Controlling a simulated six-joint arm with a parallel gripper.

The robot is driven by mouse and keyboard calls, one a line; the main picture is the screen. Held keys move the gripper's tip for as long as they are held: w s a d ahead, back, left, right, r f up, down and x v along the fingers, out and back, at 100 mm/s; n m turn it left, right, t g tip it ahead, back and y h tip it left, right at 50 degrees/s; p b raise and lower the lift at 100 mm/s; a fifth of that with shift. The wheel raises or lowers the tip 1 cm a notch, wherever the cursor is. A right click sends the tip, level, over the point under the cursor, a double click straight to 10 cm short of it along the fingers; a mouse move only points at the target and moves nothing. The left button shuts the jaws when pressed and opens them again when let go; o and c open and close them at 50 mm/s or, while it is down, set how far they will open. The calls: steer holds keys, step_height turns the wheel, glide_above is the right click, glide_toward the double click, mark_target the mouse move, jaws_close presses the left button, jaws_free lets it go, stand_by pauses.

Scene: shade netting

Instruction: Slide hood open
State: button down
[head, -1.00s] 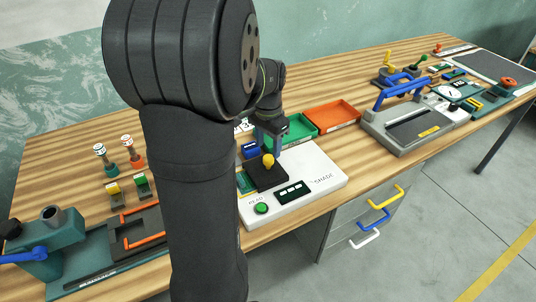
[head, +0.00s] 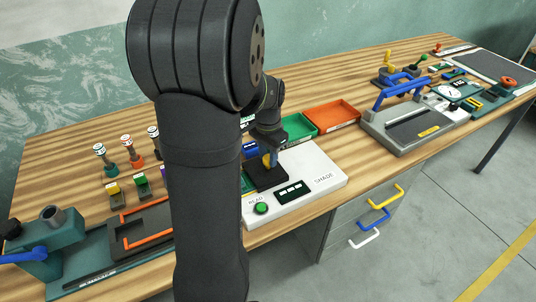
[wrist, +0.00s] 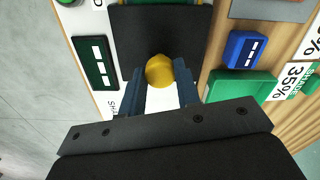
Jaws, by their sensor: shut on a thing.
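The hood is a black plate (head: 267,178) on the white SHADE reader (head: 320,178). It also shows in the wrist view (wrist: 190,35) with a strip of green uncovered beyond its far edge. A yellow knob (wrist: 159,70) stands up from the hood. My gripper (wrist: 161,88) is shut on the knob, with one blue finger on each side of it. In the head view my gripper (head: 270,158) points down over the hood and hides most of the knob.
A green READ button (head: 261,208) and a dark display (head: 292,191) sit at the reader's front. My arm hides part of the bench at left.

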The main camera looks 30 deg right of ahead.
steer(key=d, duration=1.3)
steer(key=shift+r, duration=0.1)
steer(key=shift+d, duration=0.1)
steer(key=c, duration=1.2)
jaws_free()
steer(key=shift+c, duration=0.2)
steer(key=shift+o, duration=0.9)
step_height(320, 180, up, 17)
steer(key=shift+r, duration=0.15)
steer(key=f, duration=1.7)
steer(key=shift+a+f, duration=0.2)
steer(key=shift+f, duration=0.1)
steer(key=shift+a, duration=0.15)
